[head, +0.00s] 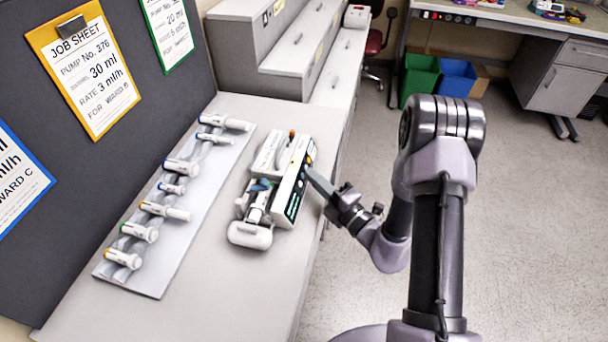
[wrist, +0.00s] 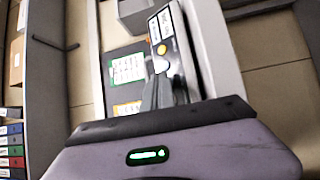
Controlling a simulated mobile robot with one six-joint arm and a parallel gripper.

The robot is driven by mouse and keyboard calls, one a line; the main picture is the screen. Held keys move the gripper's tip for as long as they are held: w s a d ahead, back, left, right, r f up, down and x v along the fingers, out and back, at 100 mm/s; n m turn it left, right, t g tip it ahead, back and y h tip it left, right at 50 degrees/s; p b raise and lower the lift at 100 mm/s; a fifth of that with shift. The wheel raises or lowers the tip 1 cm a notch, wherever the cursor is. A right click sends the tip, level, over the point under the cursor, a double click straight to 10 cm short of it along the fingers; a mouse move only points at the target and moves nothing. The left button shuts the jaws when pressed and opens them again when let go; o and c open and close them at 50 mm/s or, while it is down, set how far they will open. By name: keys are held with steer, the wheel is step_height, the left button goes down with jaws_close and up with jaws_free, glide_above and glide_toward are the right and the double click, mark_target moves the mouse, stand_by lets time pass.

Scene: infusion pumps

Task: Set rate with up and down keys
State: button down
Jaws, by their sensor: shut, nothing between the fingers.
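A white syringe pump (head: 262,190) lies on the grey bench, its dark front panel (head: 293,196) with green display text facing right. The display text is too small to read. In the wrist view part of the pump's panel (wrist: 165,36) shows, with an orange button and a white one. My gripper (head: 309,170) is shut and empty, its fingertips at the panel's far part; I cannot tell whether they touch it. In the wrist view the shut fingers (wrist: 163,82) overlap the panel's lower part and hide some of it. The orange job sheet (head: 85,66) reads pump No. 376, 30 ml, rate 3 ml/h.
A grey rack (head: 158,265) with several syringes lies left of the pump. Green (head: 168,32) and blue (head: 18,180) job sheets hang on the dark board. Grey drawer units (head: 272,40) stand behind. The bench's right edge lies close beside the pump; open floor is beyond.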

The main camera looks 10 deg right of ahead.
stand_by(0.4)
steer(key=shift+s+d+r+p, duration=0.25)
steer(key=shift+d+r+p, duration=0.1)
steer(key=shift+d, duration=0.25)
steer(key=d, duration=0.1)
steer(key=s+d+r+p, duration=0.1)
steer(key=d+r+p, duration=0.1)
steer(key=d, duration=0.1)
steer(key=shift+s+d, duration=0.1)
steer(key=shift+s, duration=0.3)
stand_by(0.4)
